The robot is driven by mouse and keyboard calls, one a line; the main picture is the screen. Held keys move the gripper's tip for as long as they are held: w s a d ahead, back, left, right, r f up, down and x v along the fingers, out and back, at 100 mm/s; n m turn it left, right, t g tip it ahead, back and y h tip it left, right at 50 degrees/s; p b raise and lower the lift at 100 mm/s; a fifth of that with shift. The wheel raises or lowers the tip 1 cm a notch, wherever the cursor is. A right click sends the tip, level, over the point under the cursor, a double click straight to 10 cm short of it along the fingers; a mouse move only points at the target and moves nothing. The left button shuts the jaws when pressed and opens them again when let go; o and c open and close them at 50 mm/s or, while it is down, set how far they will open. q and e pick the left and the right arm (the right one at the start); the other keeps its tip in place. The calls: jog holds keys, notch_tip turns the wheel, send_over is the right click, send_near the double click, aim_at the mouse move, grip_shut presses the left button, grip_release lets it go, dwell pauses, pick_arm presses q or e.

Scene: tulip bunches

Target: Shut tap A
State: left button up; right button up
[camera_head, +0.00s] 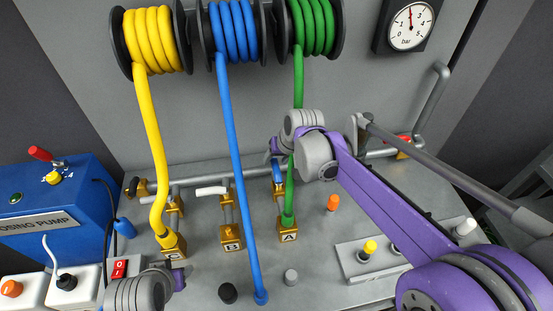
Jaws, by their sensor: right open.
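The brass block marked A (288,237) stands on the grey bench with the green hose (298,75) running down to it. Behind it, on its branch pipe, is a brass tap body (279,191). A blue piece (275,163) shows just above that body, partly hidden by my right gripper; it may be the tap's lever, and its angle is unclear. My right gripper (277,150) is open, close over this spot; whether it touches anything is unclear. My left gripper (172,275) is low at the left, near the front edge, its jaws not readable.
Block B (230,237) has a white lever (211,190) across its pipe. The yellow hose (151,130) enters the left block, and the blue hose (232,150) crosses the bench. A blue pump box (40,205) stands left. An orange peg (332,203) stands near my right arm.

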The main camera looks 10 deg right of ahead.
jog(key=shift+w+f, duration=0.1)
jog(key=shift+f, duration=0.05)
jog(key=shift+c, duration=0.2)
grip_shut()
dwell(1.2)
